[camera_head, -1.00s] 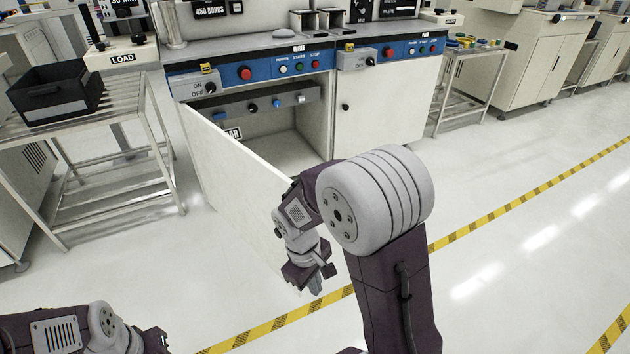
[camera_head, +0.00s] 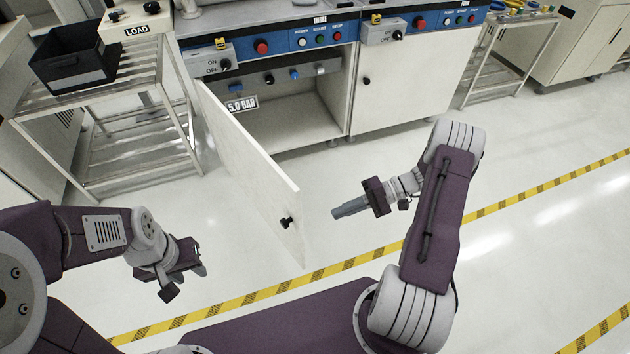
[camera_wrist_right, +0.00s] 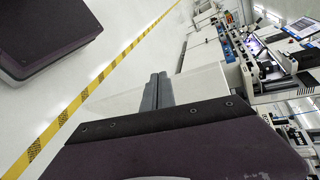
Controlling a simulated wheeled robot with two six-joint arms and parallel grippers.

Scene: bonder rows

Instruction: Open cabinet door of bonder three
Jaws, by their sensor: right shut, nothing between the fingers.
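Bonder three, labelled THREE (camera_head: 320,20), has its white cabinet door (camera_head: 250,165) swung wide open, hinged at the left. The black door knob (camera_head: 287,222) is near the door's free edge. The cabinet interior (camera_head: 290,115) shows a shelf, knobs and a 5.0 BAR label. My right gripper (camera_head: 337,211) is shut and empty, to the right of the door's free edge and apart from it. Its closed fingers also show in the right wrist view (camera_wrist_right: 157,92). My left gripper (camera_head: 185,282) is left of the door, apart from it; its fingers are not clear.
A rack (camera_head: 100,90) with a black bin (camera_head: 75,62) stands left of the bonder. The neighbouring cabinet's door (camera_head: 400,85) is closed. Yellow-black floor tape (camera_head: 250,298) runs across in front. The floor between door and tape is clear.

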